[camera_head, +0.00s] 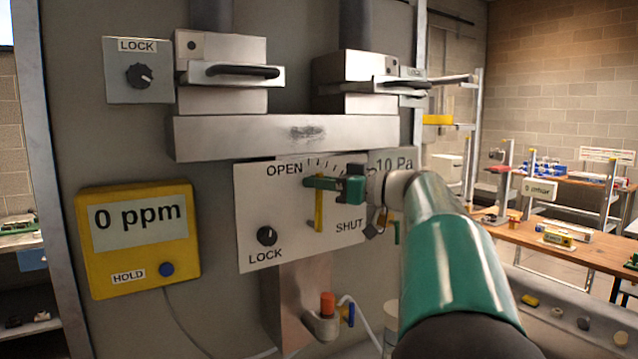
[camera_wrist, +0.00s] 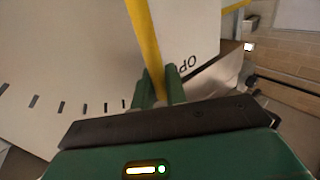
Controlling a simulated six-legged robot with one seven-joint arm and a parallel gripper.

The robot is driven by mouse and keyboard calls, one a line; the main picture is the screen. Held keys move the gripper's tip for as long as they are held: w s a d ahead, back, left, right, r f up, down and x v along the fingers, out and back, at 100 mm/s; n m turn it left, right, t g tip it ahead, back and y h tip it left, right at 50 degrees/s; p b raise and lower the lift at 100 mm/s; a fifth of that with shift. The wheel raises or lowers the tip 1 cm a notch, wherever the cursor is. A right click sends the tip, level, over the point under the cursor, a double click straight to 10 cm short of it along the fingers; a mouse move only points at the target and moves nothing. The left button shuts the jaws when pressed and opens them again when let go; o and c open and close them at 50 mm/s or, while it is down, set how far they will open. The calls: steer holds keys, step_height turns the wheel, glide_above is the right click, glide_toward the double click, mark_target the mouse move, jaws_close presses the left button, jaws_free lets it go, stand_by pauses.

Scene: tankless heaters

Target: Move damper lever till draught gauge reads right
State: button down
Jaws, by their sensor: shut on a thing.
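The yellow damper lever (camera_head: 319,208) stands almost upright on a white plate (camera_head: 285,240), its upper end towards the OPEN end of the tick scale. My green gripper (camera_head: 318,183) is shut on the lever's upper part. In the wrist view the lever (camera_wrist: 143,35) runs between the two green fingers (camera_wrist: 158,85). The draught reading (camera_head: 393,163) at the plate's upper right shows "10 Pa"; my gripper and arm are close to it, and I cannot tell whether a sign or digit precedes it. SHUT is printed lower right.
A LOCK knob (camera_head: 267,236) is at the plate's lower left. A yellow meter (camera_head: 138,238) reading 0 ppm hangs left. A metal ledge (camera_head: 290,137) juts out above the plate. A red-capped fitting (camera_head: 326,305) is below. A wooden bench (camera_head: 570,252) stands right.

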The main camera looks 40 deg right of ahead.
steer(key=shift+s+d+f+m+t, duration=0.1)
steer(key=shift+d+f+m+t, duration=0.15)
steer(key=shift+d+m+t, duration=0.55)
steer(key=shift+d+f+m+t, duration=0.35)
steer(key=shift+d+m, duration=0.6)
steer(key=shift+m, duration=0.4)
steer(key=shift+s+d+f+m+t, duration=0.1)
steer(key=shift+d+f+m+t, duration=0.1)
steer(key=shift+d+m+t, duration=0.6)
steer(key=shift+m, duration=0.25)
steer(key=c, duration=1.8)
jaws_free()
steer(key=shift+o, duration=0.2)
steer(key=shift+d, duration=0.1)
steer(key=v, duration=1.3)
steer(key=shift+s+d, duration=0.25)
steer(key=shift+s, duration=0.05)
